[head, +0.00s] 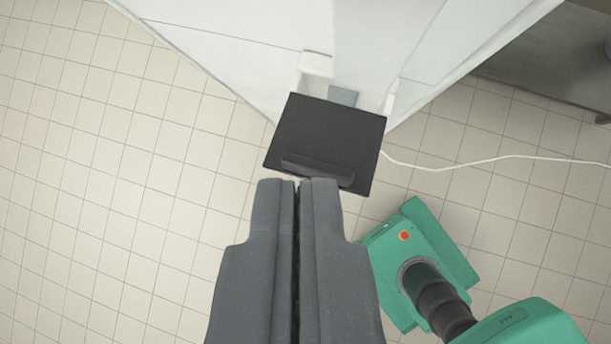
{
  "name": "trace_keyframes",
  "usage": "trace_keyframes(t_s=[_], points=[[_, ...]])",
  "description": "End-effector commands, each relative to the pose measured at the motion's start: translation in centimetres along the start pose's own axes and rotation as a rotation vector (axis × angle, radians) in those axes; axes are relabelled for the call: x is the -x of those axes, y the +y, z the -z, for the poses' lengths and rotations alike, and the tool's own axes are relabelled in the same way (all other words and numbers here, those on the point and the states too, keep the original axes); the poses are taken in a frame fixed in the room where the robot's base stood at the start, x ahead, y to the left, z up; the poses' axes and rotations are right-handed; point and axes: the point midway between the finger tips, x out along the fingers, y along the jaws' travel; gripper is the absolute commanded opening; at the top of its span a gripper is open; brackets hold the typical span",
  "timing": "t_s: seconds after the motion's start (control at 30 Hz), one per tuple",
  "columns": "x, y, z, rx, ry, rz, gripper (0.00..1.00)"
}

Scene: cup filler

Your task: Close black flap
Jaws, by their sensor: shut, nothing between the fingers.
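The black flap (328,136) is a dark square panel on the front of the white machine (245,45). It stands out from the machine between two white side brackets, with a raised lip (316,170) along its near edge. My gripper (297,182) is shut and empty. Its fingertips are just below the lip in the picture and overlap the flap's near edge. I cannot tell whether they touch it.
A white cable (500,158) runs from beside the flap to the right. A grey metal table (545,60) stands at the upper right. Tiled floor (100,200) lies open on the left.

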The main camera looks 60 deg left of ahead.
Motion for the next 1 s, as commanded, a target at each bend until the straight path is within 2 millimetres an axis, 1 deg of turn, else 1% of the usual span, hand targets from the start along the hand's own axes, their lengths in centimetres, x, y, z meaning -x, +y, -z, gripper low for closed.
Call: trace_keyframes(t_s=[0.03,0.07,0.3,0.57,0.77,1.0], points=[[0.4,-0.6,0.5,-0.029,-0.028,-0.042,0.00],[0.3,-0.8,0.5,-0.049,-0.040,-0.064,0.00],[-0.3,-1.5,-0.1,-0.167,-0.117,-0.210,0.00],[-0.9,-1.5,-0.6,-0.196,-0.130,-0.244,0.00],[-2.4,-1.1,-0.8,-0.194,-0.131,-0.244,0.00],[-4.9,-0.5,-1.3,-0.194,-0.133,-0.247,0.00]])
